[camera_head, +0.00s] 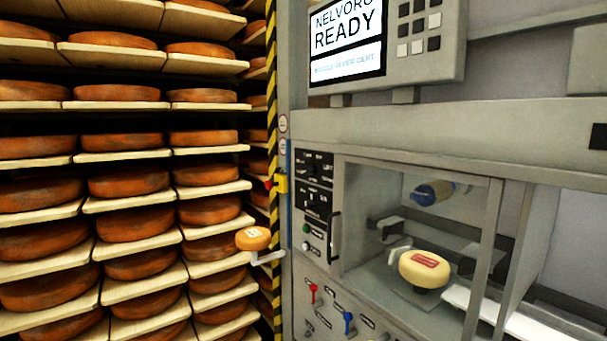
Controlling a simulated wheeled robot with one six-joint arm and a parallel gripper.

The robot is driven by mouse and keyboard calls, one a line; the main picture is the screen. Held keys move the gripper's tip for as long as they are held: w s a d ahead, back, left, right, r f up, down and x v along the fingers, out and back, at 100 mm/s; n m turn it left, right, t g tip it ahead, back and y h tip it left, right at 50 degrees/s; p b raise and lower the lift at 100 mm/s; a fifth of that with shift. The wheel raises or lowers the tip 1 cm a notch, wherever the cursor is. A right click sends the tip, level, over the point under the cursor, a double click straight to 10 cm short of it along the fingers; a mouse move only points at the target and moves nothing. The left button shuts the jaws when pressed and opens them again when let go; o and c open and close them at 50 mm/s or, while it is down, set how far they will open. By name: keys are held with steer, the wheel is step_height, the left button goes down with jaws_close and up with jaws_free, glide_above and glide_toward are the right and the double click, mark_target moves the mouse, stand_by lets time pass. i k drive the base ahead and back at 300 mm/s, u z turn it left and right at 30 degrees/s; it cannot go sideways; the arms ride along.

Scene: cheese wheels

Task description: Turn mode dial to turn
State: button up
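The control panel (314,180) is a dark strip on the grey machine's front, left of the glazed chamber. It carries two black dials, one above the other: an upper dial (315,166) and a lower dial (315,200). White lettering surrounds both, too small to read surely, so I cannot tell which is the mode dial or where its pointer stands. My gripper is not in view.
A screen (346,38) reads "NELVORO READY". A pale cheese (424,269) sits in the chamber. Racks of cheese wheels (130,185) fill the left.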

mark_target(309, 169)
steer(key=z, duration=0.2)
steer(key=k, duration=0.3)
steer(key=u, duration=1.45)
steer(key=i, duration=1.85)
steer(key=z, duration=0.3)
